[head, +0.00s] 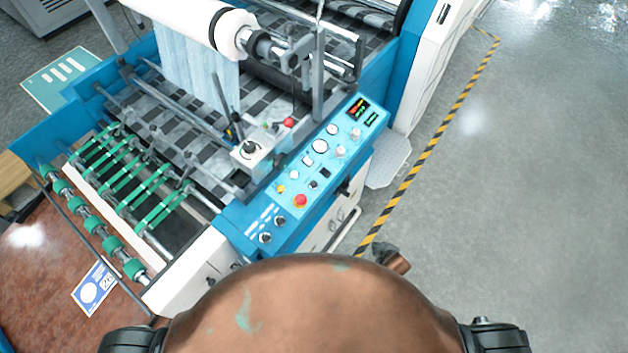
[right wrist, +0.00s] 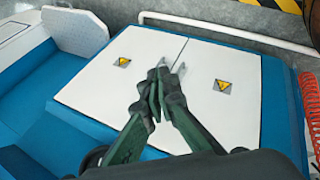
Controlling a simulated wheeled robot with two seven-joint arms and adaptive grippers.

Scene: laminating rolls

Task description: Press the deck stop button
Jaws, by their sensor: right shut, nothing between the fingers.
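A red mushroom button (head: 300,200) sits on the lower part of the blue control panel (head: 262,213). A second red button (head: 288,122) is on the small grey-white box (head: 255,155) over the machine's deck. I cannot read a label that tells which is the deck stop. My right gripper (right wrist: 166,70) is shut and empty in the right wrist view, over white cabinet doors and away from both buttons. In the head view, a small dark and copper part of my right arm (head: 393,258) shows just right of the machine. My left gripper is out of view.
The white doors (right wrist: 205,105) carry yellow warning signs. A large white roll (head: 190,20) and green-banded rollers (head: 125,175) belong to the machine. A yellow-black floor stripe (head: 425,155) runs along its right side, with open grey floor beyond. A red coiled hose (right wrist: 309,105) hangs at right.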

